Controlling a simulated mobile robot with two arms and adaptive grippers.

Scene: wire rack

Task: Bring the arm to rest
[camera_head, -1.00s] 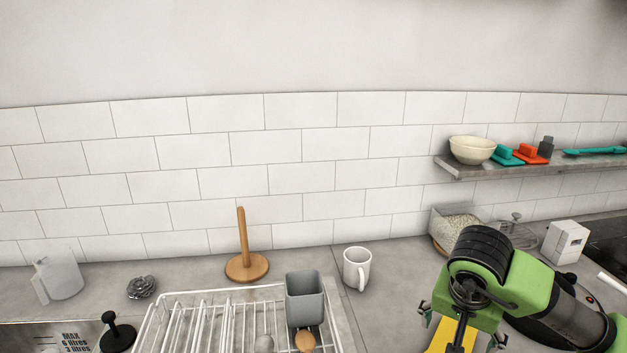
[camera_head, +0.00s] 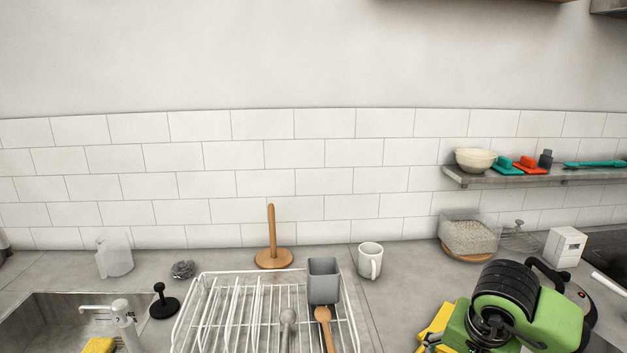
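My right arm, green and black, comes in at the bottom right. Its gripper (camera_head: 432,342) is mostly hidden behind the arm and cut off by the bottom edge, so its fingers cannot be made out. Part of a yellow thing (camera_head: 437,318) shows beside it; whether it is held or lies on the counter I cannot tell. My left arm and gripper are not in view. The white wire rack (camera_head: 205,296) stands on the counter at the bottom centre, left of my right arm.
A grey cutlery holder (camera_head: 323,281) and wooden spoon (camera_head: 325,325) are at the rack. A white mug (camera_head: 370,260), wooden paper-towel stand (camera_head: 272,250) and glass container (camera_head: 468,236) stand behind. The sink (camera_head: 50,312) is left. A shelf (camera_head: 520,178) is above right.

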